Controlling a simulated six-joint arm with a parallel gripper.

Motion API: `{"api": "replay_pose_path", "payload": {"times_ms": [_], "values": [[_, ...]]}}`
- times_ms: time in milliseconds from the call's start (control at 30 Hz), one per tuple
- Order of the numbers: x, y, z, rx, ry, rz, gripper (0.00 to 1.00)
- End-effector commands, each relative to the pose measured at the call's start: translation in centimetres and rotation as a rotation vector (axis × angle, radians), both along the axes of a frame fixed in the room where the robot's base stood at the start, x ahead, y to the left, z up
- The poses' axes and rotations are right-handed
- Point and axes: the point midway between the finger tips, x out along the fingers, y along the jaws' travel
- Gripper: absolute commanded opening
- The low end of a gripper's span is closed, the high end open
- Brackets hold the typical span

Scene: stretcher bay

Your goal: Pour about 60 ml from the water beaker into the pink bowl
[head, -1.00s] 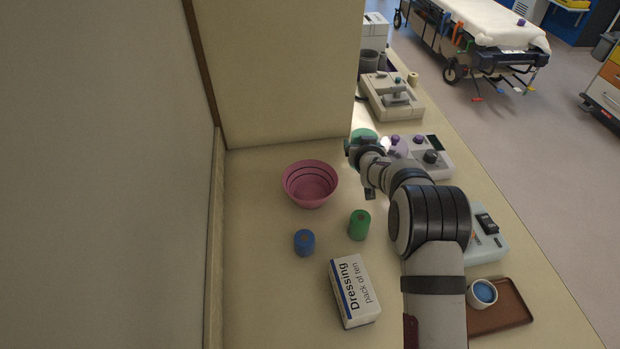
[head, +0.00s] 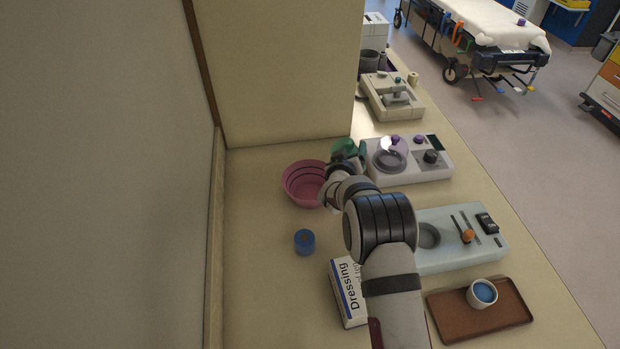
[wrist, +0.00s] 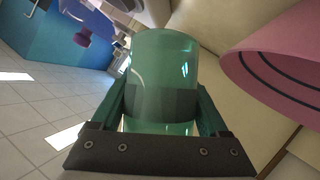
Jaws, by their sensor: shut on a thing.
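The pink bowl (head: 299,185) stands on the counter near the back panel, with dark rings inside; its rim also shows at the right of the wrist view (wrist: 285,60). My gripper (wrist: 160,112) is shut on a clear green beaker (wrist: 162,65), which lies between its two fingers. In the head view the green beaker (head: 347,148) shows just right of the bowl, partly hidden by my gripper. The beaker looks apart from the bowl in the wrist view. I cannot clearly tell the water level or any flow.
A blue cylinder (head: 304,241) and a Dressing box (head: 347,293) stand in front of the bowl. To the right are a white device (head: 437,167), a pale blue device (head: 480,249) and a brown tray (head: 499,318) bearing a cup (head: 482,293).

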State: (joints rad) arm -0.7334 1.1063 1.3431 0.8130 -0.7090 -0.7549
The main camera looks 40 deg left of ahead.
Motion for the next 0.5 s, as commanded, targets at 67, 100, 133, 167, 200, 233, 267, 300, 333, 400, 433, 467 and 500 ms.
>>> {"api": "replay_pose_path", "payload": {"times_ms": [67, 100, 133, 167, 200, 233, 267, 300, 333, 400, 433, 467, 500], "values": [[-0.53, 0.56, 0.11, -0.052, -0.054, 0.002, 0.14], [-0.62, 0.66, 0.17, -0.07, -0.072, 0.002, 0.14], [-0.73, 0.75, 0.18, -0.083, -0.084, 0.002, 0.14], [-0.82, 0.86, 0.22, -0.096, -0.099, 0.002, 0.14], [-0.95, 0.96, 0.24, -0.115, -0.117, 0.002, 0.14], [-0.93, 0.95, 0.16, -0.129, -0.131, 0.001, 0.14], [-0.95, 0.97, 0.08, -0.141, -0.144, 0.001, 0.14], [-1.0, 1.03, -0.05, -0.16, -0.163, 0.002, 0.14], [-1.04, 1.05, -0.12, -0.174, -0.178, 0.002, 0.14], [-1.08, 1.09, -0.26, -0.203, -0.208, 0.002, 0.14], [-1.11, 1.1, -0.34, -0.213, -0.217, 0.001, 0.14], [-1.07, 1.1, -0.21, -0.222, -0.228, 0.001, 0.14], [-1.05, 1.09, -0.05, -0.235, -0.242, 0.001, 0.14]]}}
